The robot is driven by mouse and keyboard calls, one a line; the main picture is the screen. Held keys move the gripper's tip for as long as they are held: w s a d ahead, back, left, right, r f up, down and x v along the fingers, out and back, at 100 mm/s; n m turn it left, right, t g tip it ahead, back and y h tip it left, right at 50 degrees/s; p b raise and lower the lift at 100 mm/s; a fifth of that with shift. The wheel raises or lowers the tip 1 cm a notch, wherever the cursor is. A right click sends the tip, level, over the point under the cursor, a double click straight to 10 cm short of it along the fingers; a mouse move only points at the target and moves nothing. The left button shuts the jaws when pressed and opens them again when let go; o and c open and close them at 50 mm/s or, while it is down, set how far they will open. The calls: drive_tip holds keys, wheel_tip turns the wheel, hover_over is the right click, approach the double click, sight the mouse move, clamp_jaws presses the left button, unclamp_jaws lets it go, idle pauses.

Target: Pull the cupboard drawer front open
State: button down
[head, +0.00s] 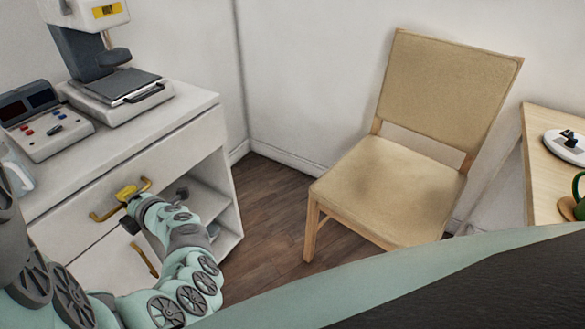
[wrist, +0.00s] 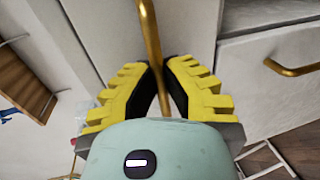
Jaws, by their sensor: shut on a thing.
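The cupboard drawer front (head: 185,150) is an off-white panel under the cabinet top. It looks about flush with the cabinet, though I cannot tell if there is a small gap. Its brass bar handle (head: 98,216) shows on both sides of my gripper (head: 130,191). In the wrist view, my gripper's yellow ridged fingers (wrist: 163,80) are closed on the handle (wrist: 150,32), which runs between them. The drawer front (wrist: 185,25) shows behind the fingers. My arm hides part of the cabinet below the drawer.
A second brass handle (head: 145,260) sits lower on the cabinet, beside open shelves (head: 215,175). A heat press (head: 120,85) and a control box (head: 45,125) stand on top. A beige chair (head: 385,190) stands right, near a wooden table (head: 540,130). Floor (head: 275,195) between is clear.

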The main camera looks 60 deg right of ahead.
drive_tip(key=f+v, duration=0.3)
drive_tip(key=v, duration=1.2)
drive_tip(key=s+f+v, duration=0.1)
drive_tip(key=f+v, duration=0.2)
drive_tip(key=v, duration=1.2)
drive_tip(key=shift+s+p, duration=0.2)
drive_tip(key=shift+p, duration=0.2)
drive_tip(key=c, duration=1)
unclamp_jaws()
drive_tip(key=shift+f, duration=0.1)
drive_tip(key=shift+c, duration=0.2)
drive_tip(key=v, duration=1.2)
